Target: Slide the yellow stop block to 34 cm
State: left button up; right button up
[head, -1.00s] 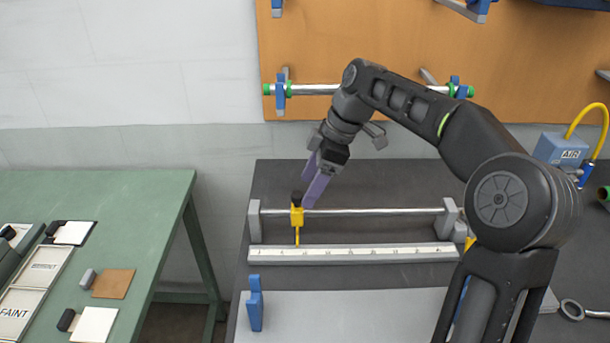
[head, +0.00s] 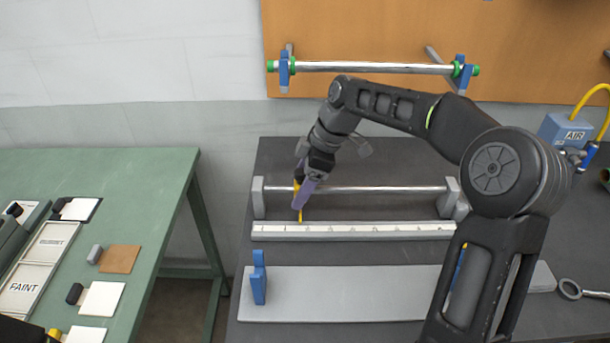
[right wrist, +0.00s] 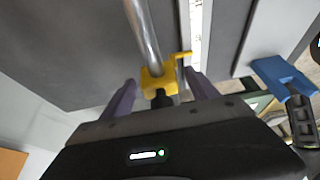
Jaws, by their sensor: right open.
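The yellow stop block (right wrist: 157,80) sits on the silver rod (head: 385,190), near the rod's left end. In the head view my right gripper hides most of it, and its thin yellow pointer (head: 300,214) reaches down to the white scale (head: 360,228). My right gripper (head: 303,190) is at the block. In the right wrist view the open purple fingers (right wrist: 160,95) stand on either side of the block, with gaps between. The scale's numbers are too small to read.
Grey end brackets (head: 259,198) hold the rod. A grey plate (head: 350,292) with a blue upright piece (head: 258,278) lies in front of the scale. A green table (head: 130,180) with cards stands to the left. Rod to the block's right looks clear.

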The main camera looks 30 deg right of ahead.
aim_at(353, 187)
grip_shut()
dwell(0.8)
jog(key=shift+d, duration=0.15)
jog(key=shift+s+d, duration=0.45)
jog(key=shift+d, duration=0.45)
jog(key=shift+s+d, duration=0.45)
jog(key=shift+d, duration=0.4)
jog(key=shift+s+d, duration=0.45)
jog(key=shift+d, duration=0.45)
jog(key=shift+s+d, duration=0.4)
jog(key=shift+d, duration=0.45)
jog(key=shift+s+d, duration=0.45)
jog(key=shift+d, duration=0.45)
jog(key=shift+s+d, duration=0.4)
jog(key=shift+d, duration=0.45)
jog(key=shift+d, duration=0.15)
